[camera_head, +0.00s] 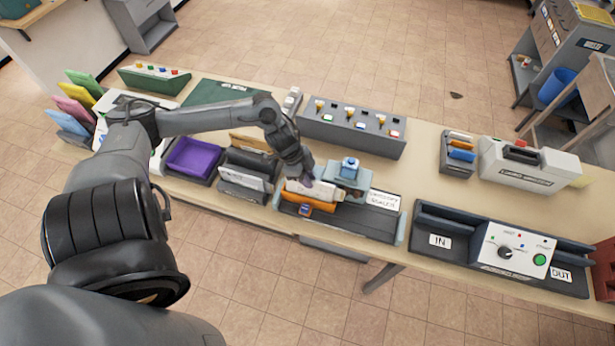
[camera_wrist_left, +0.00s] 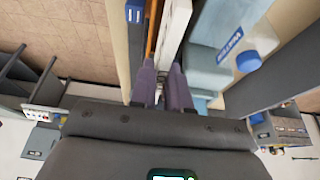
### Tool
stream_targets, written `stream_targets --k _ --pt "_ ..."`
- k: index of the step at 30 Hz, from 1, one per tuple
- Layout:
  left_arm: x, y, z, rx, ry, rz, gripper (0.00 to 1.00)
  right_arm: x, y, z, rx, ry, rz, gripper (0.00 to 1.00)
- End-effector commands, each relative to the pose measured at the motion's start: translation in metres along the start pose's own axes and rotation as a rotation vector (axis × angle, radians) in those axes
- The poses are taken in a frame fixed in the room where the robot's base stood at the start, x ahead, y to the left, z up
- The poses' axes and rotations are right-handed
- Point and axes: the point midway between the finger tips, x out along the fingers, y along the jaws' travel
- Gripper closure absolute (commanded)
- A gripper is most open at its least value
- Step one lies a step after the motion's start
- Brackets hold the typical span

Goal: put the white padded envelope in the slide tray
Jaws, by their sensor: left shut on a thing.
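My left gripper (camera_head: 304,178) reaches down to the machine at the front middle of the table. In the left wrist view its two fingers (camera_wrist_left: 163,88) are shut on a flat white thing, which looks like the white padded envelope (camera_wrist_left: 173,35) seen edge-on. An orange edge (camera_wrist_left: 152,32) runs beside the envelope in the wrist view. Whether the envelope touches the tray, I cannot tell. My right gripper is not in view.
A purple tray (camera_head: 194,157) and dark sorter (camera_head: 247,170) lie left. A grey box with buttons (camera_head: 352,132) stands behind. The IN/OUT machine (camera_head: 505,248) is at right.

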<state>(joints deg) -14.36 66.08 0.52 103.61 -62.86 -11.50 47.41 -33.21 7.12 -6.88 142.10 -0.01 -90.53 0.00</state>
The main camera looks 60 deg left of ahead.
Motion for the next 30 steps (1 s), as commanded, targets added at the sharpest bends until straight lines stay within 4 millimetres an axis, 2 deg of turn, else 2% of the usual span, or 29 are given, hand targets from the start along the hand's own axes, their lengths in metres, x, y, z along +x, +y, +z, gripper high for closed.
stream_targets --k 9,21,30 --pt "0.001 0.0 0.0 0.0 0.0 -0.001 1.0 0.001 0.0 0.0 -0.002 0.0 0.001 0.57" --pt "0.019 -0.001 0.008 0.0 0.001 -0.001 1.0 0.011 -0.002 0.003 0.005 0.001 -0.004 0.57" --pt "0.021 -0.001 0.009 0.001 0.0 -0.001 1.0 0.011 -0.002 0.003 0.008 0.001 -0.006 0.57"
